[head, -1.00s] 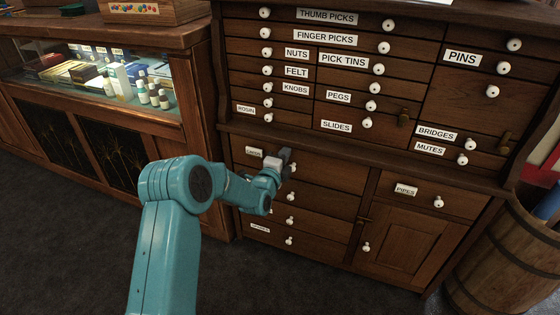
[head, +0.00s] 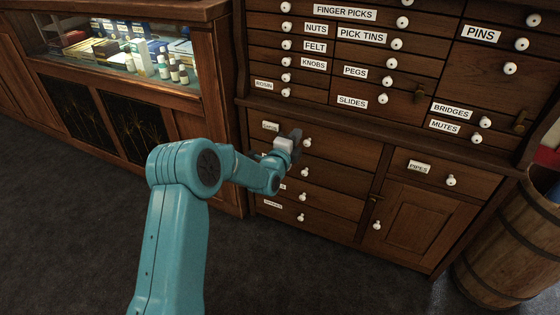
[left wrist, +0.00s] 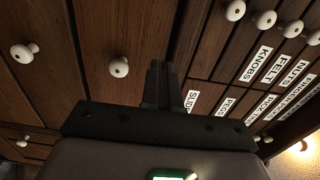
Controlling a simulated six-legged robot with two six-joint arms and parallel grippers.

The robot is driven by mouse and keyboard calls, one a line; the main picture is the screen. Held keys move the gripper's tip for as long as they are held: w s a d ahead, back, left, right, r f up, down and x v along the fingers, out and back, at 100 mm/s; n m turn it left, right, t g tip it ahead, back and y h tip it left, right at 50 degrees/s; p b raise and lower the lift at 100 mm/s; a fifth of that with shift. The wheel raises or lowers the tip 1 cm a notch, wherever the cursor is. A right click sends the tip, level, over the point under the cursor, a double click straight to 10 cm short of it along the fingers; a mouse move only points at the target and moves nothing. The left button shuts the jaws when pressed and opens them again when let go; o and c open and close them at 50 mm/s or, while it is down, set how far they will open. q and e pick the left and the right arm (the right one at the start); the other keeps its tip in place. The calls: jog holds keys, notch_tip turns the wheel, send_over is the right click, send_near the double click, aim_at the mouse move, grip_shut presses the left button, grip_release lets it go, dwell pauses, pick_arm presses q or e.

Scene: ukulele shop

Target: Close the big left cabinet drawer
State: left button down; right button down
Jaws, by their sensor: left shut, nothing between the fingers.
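The big left cabinet drawer (head: 345,151) is the wide top drawer in the lower left part of the dark wood cabinet, with a small label at its left and a white knob (head: 307,143). Its front looks about flush with the drawers below; I cannot tell whether a small gap is left. My left gripper (head: 296,136) is shut and empty, in front of the drawer just left of the knob, partly covering the front. In the left wrist view its shut fingers (left wrist: 159,84) point at the wood fronts; contact is unclear. My right gripper is not in view.
More drawers (head: 320,198) lie below, and a PIPES drawer (head: 436,171) and a cupboard door (head: 416,217) are at the right. Small labelled drawers are above. A glass display case (head: 125,65) stands left, a barrel (head: 510,245) right. Dark carpet in front is clear.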

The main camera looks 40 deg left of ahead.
pick_arm(q)
jog(key=p+v, duration=0.2)
jog(key=v, duration=0.6)
jog(key=s+d+f+n+g+h, duration=0.1)
jog(key=s+d+f+g+h, duration=0.25)
jog(key=d+f, duration=0.6)
jog(key=s+d+f+n+g+h, duration=0.1)
jog(key=s+d+f+g+h, duration=0.3)
jog(key=d+f, duration=0.55)
jog(key=s+d+f+n+g, duration=0.25)
jog(key=s+n, duration=0.25)
jog(key=s, duration=0.3)
jog(key=s+d+f+n+g, duration=0.2)
jog(key=s+d+n+g, duration=0.2)
jog(key=s+n, duration=0.25)
jog(key=s+d+f+n+g, duration=0.3)
jog(key=s+n, duration=0.1)
jog(key=s, duration=0.4)
notch_tip(320, 180, up, 31)
jog(key=p, duration=3)
jog(key=shift+s+p, duration=0.4)
jog(key=shift+h, duration=0.25)
